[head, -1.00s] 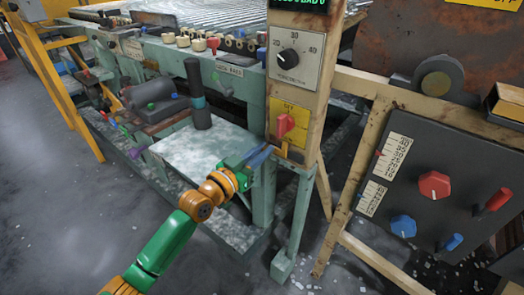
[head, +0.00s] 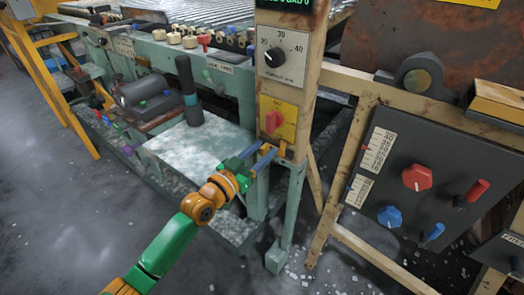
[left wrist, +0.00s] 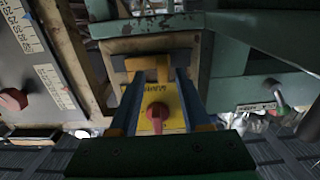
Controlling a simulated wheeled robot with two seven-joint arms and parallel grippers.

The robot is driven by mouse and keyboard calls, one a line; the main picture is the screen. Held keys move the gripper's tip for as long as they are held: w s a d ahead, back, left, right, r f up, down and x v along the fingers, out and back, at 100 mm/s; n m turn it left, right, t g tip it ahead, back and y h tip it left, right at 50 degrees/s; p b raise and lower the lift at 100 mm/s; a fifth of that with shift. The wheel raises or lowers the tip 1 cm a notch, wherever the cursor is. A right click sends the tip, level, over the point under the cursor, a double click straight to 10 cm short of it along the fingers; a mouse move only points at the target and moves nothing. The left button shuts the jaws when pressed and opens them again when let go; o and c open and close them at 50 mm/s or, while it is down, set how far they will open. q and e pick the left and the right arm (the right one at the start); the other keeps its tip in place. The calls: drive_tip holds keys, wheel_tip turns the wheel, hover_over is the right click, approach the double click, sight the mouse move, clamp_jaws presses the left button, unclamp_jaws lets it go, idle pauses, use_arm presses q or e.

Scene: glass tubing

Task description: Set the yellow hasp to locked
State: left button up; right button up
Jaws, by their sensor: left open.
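The yellow hasp (head: 281,149) is a small yellow-orange piece low on the wooden post, just under the yellow plate with the red knob. In the left wrist view it shows as an orange-yellow block (left wrist: 148,66) against a worn beige surface. My left gripper (head: 271,151) has blue fingers and is open. In the left wrist view its fingertips (left wrist: 158,76) stand on either side of the hasp's lower part. I cannot tell whether they touch it. The fingers partly cover the hasp in the head view. My right gripper is not in view.
The yellow plate (head: 288,112) with its red knob (head: 273,122) sits just above the hasp. A dark control panel (head: 395,205) with red and blue knobs stands to the right. A dark upright lever (head: 188,85) rises from the pale machine table (head: 195,150) at the left.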

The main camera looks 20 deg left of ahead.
use_arm(q)
drive_tip(key=p+v, duration=0.1)
drive_tip(key=v, duration=0.6)
